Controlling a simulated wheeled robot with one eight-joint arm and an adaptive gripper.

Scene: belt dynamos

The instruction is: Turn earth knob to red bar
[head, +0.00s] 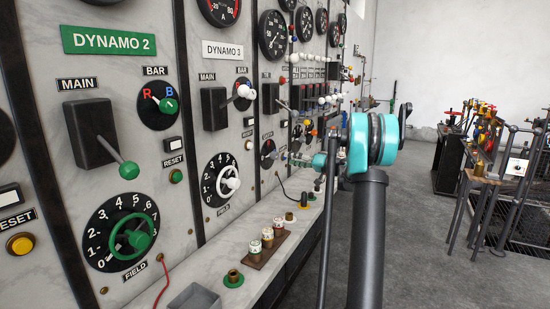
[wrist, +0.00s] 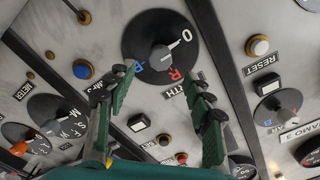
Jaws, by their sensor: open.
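The earth knob (wrist: 160,57) is a grey knob with a pale pointer line on a round black dial, seen turned about in the wrist view. Its pointer is toward the O mark. A red R (wrist: 175,74) and a blue B (wrist: 137,71) are on the dial; the EARTH label is partly hidden by my fingers. My gripper (wrist: 163,76) is open, its green-padded fingers apart on either side of the dial's near edge, with nothing between them. In the head view the earth dial (head: 268,153) is small, with my gripper (head: 288,157) just right of it.
A reset button (wrist: 258,46) and another dial (wrist: 58,120) flank the earth dial. The marble panel has levers and the DYNAMO 2 controls (head: 110,42). A ledge below holds several capped pieces (head: 267,238) and a grey tray (head: 194,298).

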